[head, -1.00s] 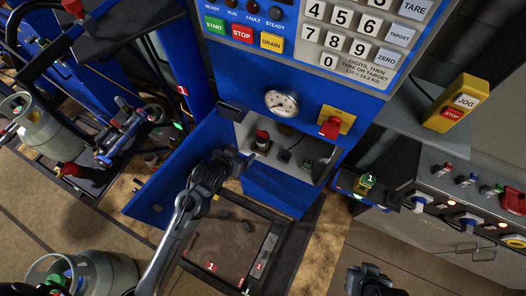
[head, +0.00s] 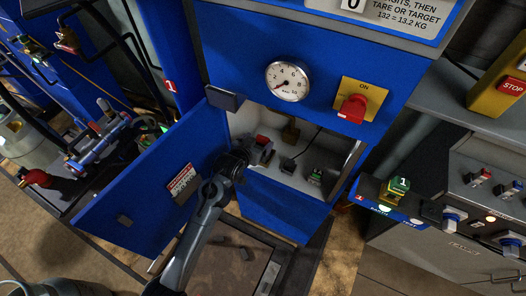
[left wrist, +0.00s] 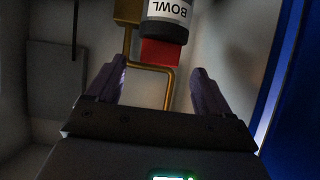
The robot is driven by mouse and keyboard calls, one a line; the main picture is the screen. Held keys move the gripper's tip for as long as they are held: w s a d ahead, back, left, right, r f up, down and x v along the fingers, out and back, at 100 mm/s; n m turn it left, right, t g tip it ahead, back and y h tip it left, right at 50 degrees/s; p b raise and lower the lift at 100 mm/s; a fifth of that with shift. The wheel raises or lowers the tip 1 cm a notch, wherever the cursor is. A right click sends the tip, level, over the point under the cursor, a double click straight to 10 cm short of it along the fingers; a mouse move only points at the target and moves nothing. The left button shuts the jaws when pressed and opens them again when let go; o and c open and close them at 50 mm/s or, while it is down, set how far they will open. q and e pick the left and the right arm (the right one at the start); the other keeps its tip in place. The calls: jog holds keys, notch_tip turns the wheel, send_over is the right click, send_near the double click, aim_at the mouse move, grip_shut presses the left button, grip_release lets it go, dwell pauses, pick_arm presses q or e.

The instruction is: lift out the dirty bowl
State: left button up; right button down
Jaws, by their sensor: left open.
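The bowl (left wrist: 165,28) is a small dark cup with a white BOWL label and a red part, seen upside down in the left wrist view. In the head view only its red part (head: 262,139) shows clearly, inside the open blue cabinet. My left gripper (left wrist: 158,70) is open, its two fingers spread short of the bowl with a gap between them. In the head view my left gripper (head: 260,154) reaches into the cabinet opening and hides most of the bowl. My right gripper is out of view.
The blue cabinet door (head: 150,190) stands open to the left of my arm. A brass pipe (left wrist: 168,82) runs by the bowl. A green part (head: 315,176) and a dark block with a cable (head: 288,165) sit right of the bowl. A red ON switch (head: 352,108) is above.

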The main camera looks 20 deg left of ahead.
aim_at(262, 139)
pick_arm(q)
jog(key=shift+w+f, duration=0.3)
jog(key=shift+w, duration=0.25)
jog(key=b+x, duration=0.2)
jog(key=x, duration=0.2)
jog(key=shift+w+d+f, duration=0.1)
jog(key=shift+d+f, duration=0.05)
jog(key=shift+d, duration=0.05)
jog(key=shift+w+f+b, duration=0.15)
jog(key=shift+w+b, duration=0.2)
jog(key=shift+c, duration=0.6)
grip_shut()
